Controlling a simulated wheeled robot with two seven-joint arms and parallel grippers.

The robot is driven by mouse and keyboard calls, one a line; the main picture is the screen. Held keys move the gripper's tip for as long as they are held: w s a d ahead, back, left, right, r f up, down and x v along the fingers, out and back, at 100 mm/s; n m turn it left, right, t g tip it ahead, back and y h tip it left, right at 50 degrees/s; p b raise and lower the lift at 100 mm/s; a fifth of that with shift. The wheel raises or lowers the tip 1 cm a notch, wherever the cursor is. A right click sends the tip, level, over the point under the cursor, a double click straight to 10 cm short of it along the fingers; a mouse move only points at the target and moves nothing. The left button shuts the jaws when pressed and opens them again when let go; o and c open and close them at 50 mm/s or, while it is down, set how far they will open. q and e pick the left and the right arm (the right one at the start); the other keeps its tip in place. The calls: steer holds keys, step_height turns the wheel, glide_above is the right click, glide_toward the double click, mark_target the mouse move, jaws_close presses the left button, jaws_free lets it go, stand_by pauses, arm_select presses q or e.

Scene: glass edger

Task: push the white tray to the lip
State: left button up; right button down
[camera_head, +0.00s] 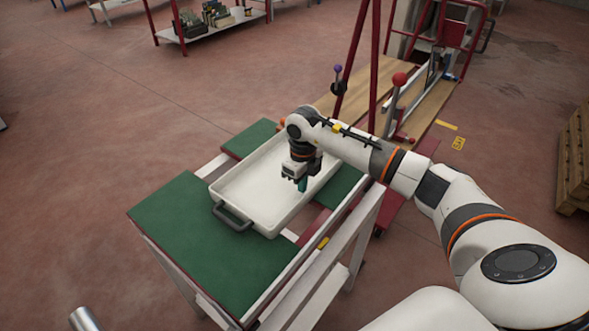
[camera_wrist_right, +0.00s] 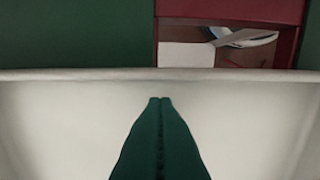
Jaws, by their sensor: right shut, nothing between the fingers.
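The white tray (camera_head: 258,186) is a shallow rectangular bin with a dark handle (camera_head: 232,217) at its near end. It lies across the green-topped table (camera_head: 185,225), over a gap between green panels. My right gripper (camera_head: 302,186) points down over the tray's right side, with its green fingers closed. In the right wrist view the shut fingers (camera_wrist_right: 160,100) point toward the tray's pale rim (camera_wrist_right: 60,75), with the tray floor around them. I cannot tell whether the fingertips touch the tray. My left gripper is out of view.
A red-framed machine (camera_head: 440,40) with wooden boards (camera_head: 350,82) stands behind the table. A shelf (camera_head: 215,25) with items is at the back left. A pallet stack (camera_head: 575,160) stands at the right edge. The floor to the left is clear.

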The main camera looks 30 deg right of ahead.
steer(key=shift+s+d, duration=0.15)
steer(key=shift+s, duration=0.45)
steer(key=shift+s+d, duration=0.2)
steer(key=shift+s, duration=0.1)
steer(key=s, duration=0.2)
steer(key=s+d, duration=0.1)
steer(key=s, duration=0.1)
steer(key=s+d, duration=0.1)
steer(key=s, duration=0.2)
steer(key=shift+d, duration=0.2)
steer(key=shift+w+r, duration=0.1)
step_height(320, 180, up, 12)
